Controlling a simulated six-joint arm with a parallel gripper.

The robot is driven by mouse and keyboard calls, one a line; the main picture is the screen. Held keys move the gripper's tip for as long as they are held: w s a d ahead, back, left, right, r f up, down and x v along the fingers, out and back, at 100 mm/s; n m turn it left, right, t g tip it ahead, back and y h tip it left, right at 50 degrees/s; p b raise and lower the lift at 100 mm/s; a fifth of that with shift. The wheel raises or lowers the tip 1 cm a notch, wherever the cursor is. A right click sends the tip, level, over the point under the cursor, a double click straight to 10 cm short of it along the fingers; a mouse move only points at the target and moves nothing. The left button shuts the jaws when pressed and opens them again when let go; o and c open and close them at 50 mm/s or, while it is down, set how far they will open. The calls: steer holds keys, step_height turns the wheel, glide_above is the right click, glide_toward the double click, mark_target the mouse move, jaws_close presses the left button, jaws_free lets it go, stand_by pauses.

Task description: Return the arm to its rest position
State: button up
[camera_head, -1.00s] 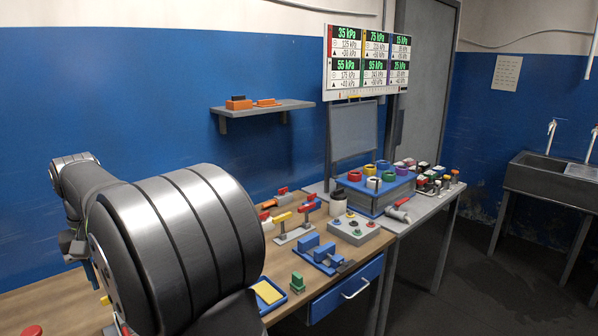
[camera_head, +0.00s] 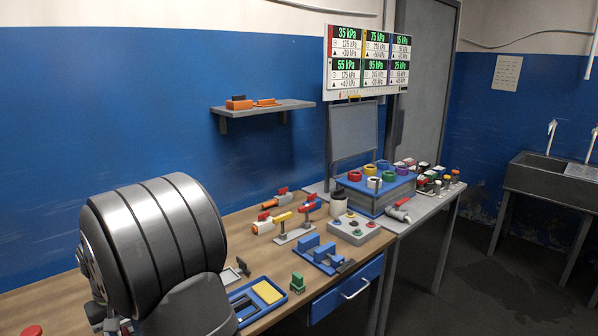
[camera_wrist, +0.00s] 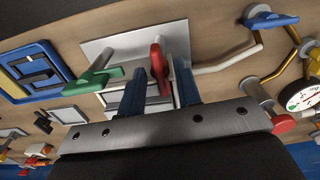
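My arm (camera_head: 150,245) is the large grey banded body at the left of the head view. My gripper is not visible there. In the wrist view my gripper (camera_wrist: 160,72) shows two blue fingers standing apart. A red lever (camera_wrist: 158,58) on a pale plate (camera_wrist: 112,47) appears between the fingers. I see nothing clearly held. A green lever (camera_wrist: 97,76) is left of the fingers. Whether the fingers touch the red lever cannot be told.
The wooden bench (camera_head: 240,220) carries a blue tray (camera_head: 236,322), a green block (camera_head: 297,283), blue clamps (camera_head: 318,254) and a button box (camera_head: 352,229). A ring stand (camera_head: 375,197) stands to the right. The wrist view shows pipes (camera_wrist: 245,55) and a gauge (camera_wrist: 302,96).

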step_height(320, 180, up, 18)
steer(key=f, duration=0.1)
step_height(320, 180, down, 15)
steer(key=n, duration=0.9)
steer(key=shift+f, duration=0.2)
steer(key=shift+s+d+f+n, duration=0.15)
steer(key=shift+f+n, duration=0.1)
steer(key=shift+f, duration=0.2)
steer(key=shift+s+d+f+n, duration=0.1)
steer(key=shift+f+n, duration=0.15)
steer(key=shift+f, duration=0.15)
steer(key=shift+w, duration=0.1)
steer(key=r+m, duration=0.1)
steer(key=r, duration=0.2)
steer(key=a+r+m, duration=0.1)
steer(key=shift+w+r+m, duration=0.3)
steer(key=shift+w+r, duration=0.05)
steer(key=shift+w, duration=0.05)
step_height(320, 180, up, 13)
steer(key=m, duration=0.7)
steer(key=f, duration=1.7)
steer(key=shift+s+d+f, duration=0.25)
